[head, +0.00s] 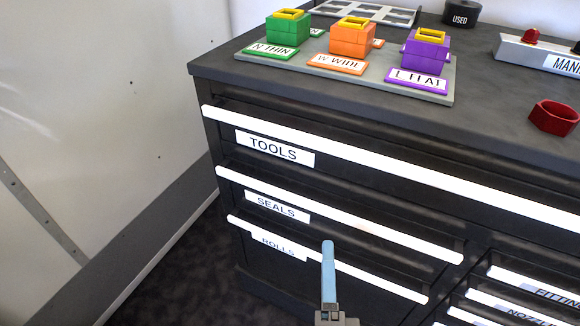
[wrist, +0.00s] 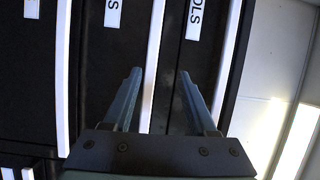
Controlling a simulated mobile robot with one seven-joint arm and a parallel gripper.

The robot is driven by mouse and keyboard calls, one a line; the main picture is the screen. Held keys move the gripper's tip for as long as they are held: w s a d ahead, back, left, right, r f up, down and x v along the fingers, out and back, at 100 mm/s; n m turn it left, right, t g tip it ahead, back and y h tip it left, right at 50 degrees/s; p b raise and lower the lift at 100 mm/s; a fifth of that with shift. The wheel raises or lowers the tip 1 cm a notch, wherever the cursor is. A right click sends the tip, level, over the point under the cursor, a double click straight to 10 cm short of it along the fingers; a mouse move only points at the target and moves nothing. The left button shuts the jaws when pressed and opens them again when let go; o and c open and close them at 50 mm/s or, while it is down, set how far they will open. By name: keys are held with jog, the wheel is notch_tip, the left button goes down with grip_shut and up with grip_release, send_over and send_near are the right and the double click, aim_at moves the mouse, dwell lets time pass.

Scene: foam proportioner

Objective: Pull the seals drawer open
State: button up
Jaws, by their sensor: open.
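The seals drawer (head: 360,238) is the second one down in the dark cabinet and looks closed. Its white handle strip (head: 385,232) runs along its top edge, above the SEALS label (head: 277,206). My gripper (head: 328,246) is in front of the cabinet at the lower middle, one finger hiding part of the strip below. In the wrist view my gripper (wrist: 158,75) is open and empty, and the seals handle strip (wrist: 154,60) passes between its two fingers. Contact is not visible. The SEALS label (wrist: 113,12) is cut off at the top there.
The TOOLS drawer (head: 275,149) is above and another drawer with a hard-to-read label (head: 279,246) is below. Smaller drawers (head: 520,290) are at lower right. Coloured blocks (head: 352,38) and a red ring (head: 553,118) sit on the cabinet top. Floor (head: 190,285) shows at left.

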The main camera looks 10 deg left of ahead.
aim_at(325, 214)
jog(key=shift+m, duration=0.4)
jog(key=w, duration=0.4)
jog(key=w+a+p, duration=0.1)
jog(key=w, duration=0.3)
jog(key=w+f+p, duration=0.1)
jog(key=w, duration=0.3)
jog(key=shift+w+a, duration=0.2)
grip_shut()
jog(key=shift+f, duration=0.1)
dwell(0.8)
